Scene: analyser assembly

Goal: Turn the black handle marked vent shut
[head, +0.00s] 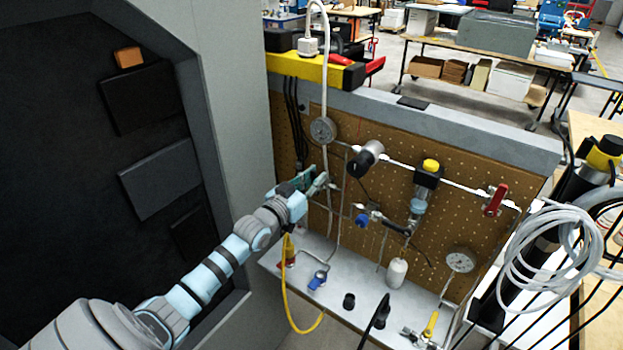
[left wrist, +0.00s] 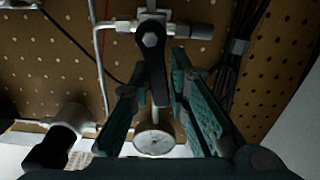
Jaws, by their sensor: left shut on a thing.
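In the left wrist view a black handle (left wrist: 155,58) hangs from a metal valve fitting (left wrist: 150,22) on the pegboard, its free end between my teal fingers. My left gripper (left wrist: 160,82) is shut on the handle. In the head view my left gripper (head: 308,182) is at the left part of the pegboard, below a round gauge (head: 322,130). There the gripper hides the black handle. No vent marking can be read in either view. My right gripper is in neither view.
The pegboard (head: 395,240) carries pipes, a dark cylinder (head: 366,158), a red-handled valve (head: 496,200) and another gauge (head: 460,260). A yellow hose (head: 290,285) hangs below my gripper. A grey cabinet wall (head: 228,100) stands close on the left. Coiled white tubing (head: 545,250) is at right.

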